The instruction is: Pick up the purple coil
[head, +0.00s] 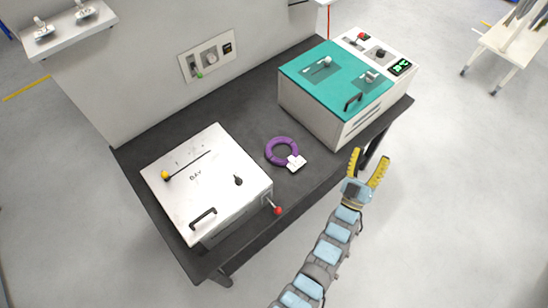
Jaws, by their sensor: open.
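The purple coil (275,158) lies flat on the dark table (262,115), between a white box and a teal-topped machine. It is ring-shaped, and a small white tag (297,163) sits at its lower right edge. My gripper (370,164) has two yellow fingers spread apart with nothing between them. It shows to the right of the coil, past the table's front edge and near the teal-topped machine's front corner. Its height above the table is hard to tell.
The white box (200,165) with a handle and a red-tipped lever (277,210) stands left of the coil. The teal-topped machine (322,75) stands right. A wall panel (207,57) is behind. Bare table surrounds the coil.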

